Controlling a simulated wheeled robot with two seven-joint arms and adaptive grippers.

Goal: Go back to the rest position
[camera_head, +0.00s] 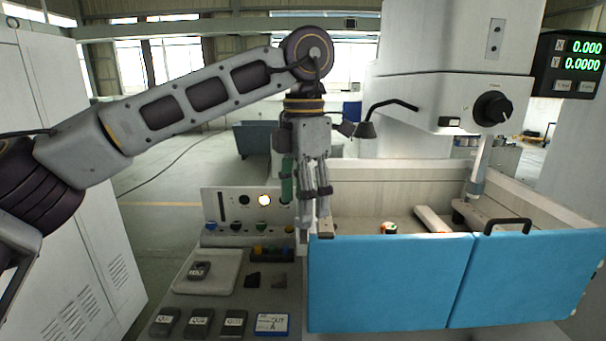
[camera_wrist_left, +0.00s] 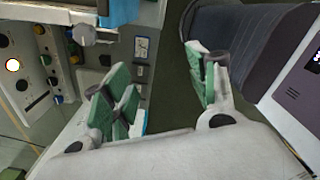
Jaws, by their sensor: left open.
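My left gripper (camera_head: 316,222) hangs down from my left arm, which comes in from the left in the head view. Its fingers are just above the left end of the blue-fronted tank, beside the control panel. I cannot tell whether a finger touches the tank's edge. In the left wrist view the gripper (camera_wrist_left: 155,78) has its green finger pads wide apart, with no object held between them. My right gripper is not in view.
The blue tank front (camera_head: 390,285) has a black handle (camera_head: 508,226). The control panel (camera_head: 225,205) stands left of the gripper. A pale tray (camera_head: 222,283), dark blocks and a blue-edged card (camera_head: 272,324) lie on the bench. A grey cabinet (camera_head: 70,230) stands left.

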